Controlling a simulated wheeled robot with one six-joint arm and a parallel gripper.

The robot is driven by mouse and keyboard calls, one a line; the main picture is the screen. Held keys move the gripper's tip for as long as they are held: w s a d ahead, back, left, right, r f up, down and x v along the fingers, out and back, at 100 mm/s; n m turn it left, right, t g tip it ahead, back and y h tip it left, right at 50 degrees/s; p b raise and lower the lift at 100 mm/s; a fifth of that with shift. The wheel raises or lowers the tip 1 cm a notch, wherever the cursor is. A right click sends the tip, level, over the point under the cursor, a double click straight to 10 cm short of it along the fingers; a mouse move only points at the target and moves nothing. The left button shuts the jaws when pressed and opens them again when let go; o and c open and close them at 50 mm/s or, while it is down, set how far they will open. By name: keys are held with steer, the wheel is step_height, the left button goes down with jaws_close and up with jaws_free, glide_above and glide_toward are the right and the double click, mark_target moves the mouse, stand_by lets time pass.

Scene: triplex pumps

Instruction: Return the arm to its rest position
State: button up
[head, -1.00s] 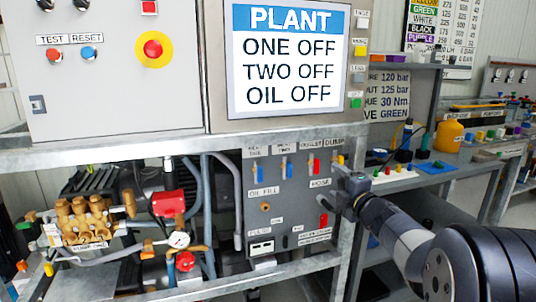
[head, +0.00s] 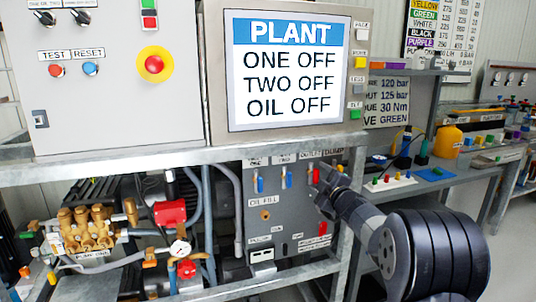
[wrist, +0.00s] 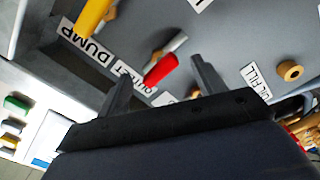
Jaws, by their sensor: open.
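My arm (head: 430,250) reaches from the lower right to the grey valve panel (head: 275,225). My gripper (head: 322,186) is near the panel's right side, just below the red outlet lever (head: 316,176). In the wrist view its two fingers (wrist: 163,85) stand apart with nothing clamped. The red lever (wrist: 160,69) shows between and beyond them; I cannot tell if they touch it. The yellow dump lever (wrist: 92,17) is at the upper left there. The head view shows the gripper small, so its fingers are hard to make out.
The metal frame post (head: 350,225) stands close by the arm. Above is the PLANT screen (head: 288,70). Brass pump (head: 85,228) and hoses are at lower left. A bench with a yellow container (head: 447,141) is at the right. Two blue levers (head: 289,180) are left of the gripper.

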steer(key=m+p, duration=0.1)
steer(key=m, duration=0.1)
steer(key=m+p, duration=0.3)
steer(key=m, duration=0.1)
steer(key=shift+r+m+p, duration=0.25)
steer(key=shift+m+p, duration=0.05)
steer(key=shift+p, duration=0.1)
steer(key=m+p, duration=0.2)
steer(key=m, duration=0.1)
steer(key=shift+f+m+p, duration=0.2)
steer(key=shift+m+p, duration=1)
steer(key=shift+m, duration=0.1)
steer(key=shift+d, duration=0.1)
